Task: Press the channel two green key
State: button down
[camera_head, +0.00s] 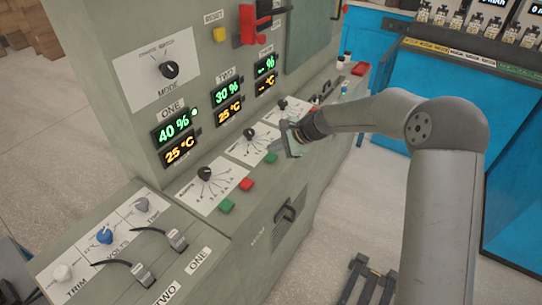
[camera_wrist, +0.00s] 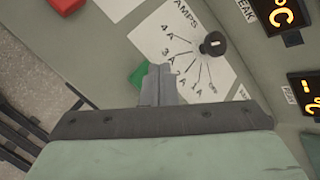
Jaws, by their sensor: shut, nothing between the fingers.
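The channel two green key (camera_head: 271,158) sits on the sloped ledge in front of the dial under TWO, just left of my gripper (camera_head: 291,151) in the head view. In the wrist view this green key (camera_wrist: 138,74) shows left of my closed fingertips (camera_wrist: 158,68), which cover part of it. The fingers are shut and empty. I cannot tell whether they touch the key. The channel two dial (camera_head: 249,133) also shows in the wrist view (camera_wrist: 213,43). My gripper hides the ledge to the key's right in the head view.
A red key (camera_head: 246,184) and another green key (camera_head: 227,206) lie to the left, by the channel one dial (camera_head: 205,173). The red key also shows in the wrist view (camera_wrist: 67,4). Displays (camera_head: 228,93) are above. A dark handle (camera_head: 290,209) projects from the cabinet front.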

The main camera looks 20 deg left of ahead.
aim_at(275, 157)
jog(key=shift+f, duration=0.15)
dwell(0.7)
jog(key=shift+f+b, duration=0.25)
jog(key=shift+b, duration=0.1)
jog(key=shift+f+b, duration=0.35)
jog(key=shift+f, duration=0.1)
dwell(0.5)
jog(key=shift+r, duration=0.1)
jog(key=shift+r+p, duration=0.55)
jog(key=shift+r, duration=0.2)
jog(key=shift+r+p, duration=1.7)
jog(key=shift+r, duration=0.85)
